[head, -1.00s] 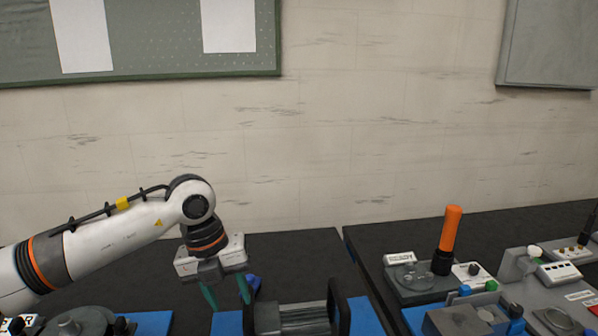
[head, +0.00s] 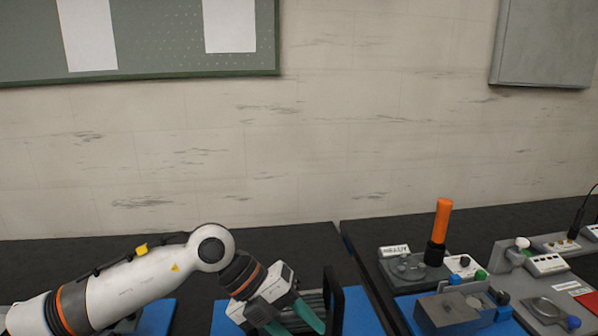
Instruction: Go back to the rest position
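My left gripper (head: 294,319) reaches in from the left, tilted down and to the right. Its two teal fingers are apart, and I see nothing between them. It is in front of a grey ribbed fixture with black upright side plates (head: 334,302) and hides much of it. I cannot tell whether the fingers touch the fixture. The fingertips are close to the bottom edge of the picture. My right gripper is not in view.
A blue mat (head: 360,315) lies under the fixture on the black table. On the right stand an orange-handled tool (head: 440,227), a grey block (head: 449,312) and a panel with knobs (head: 548,264). The table strip along the wall is clear.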

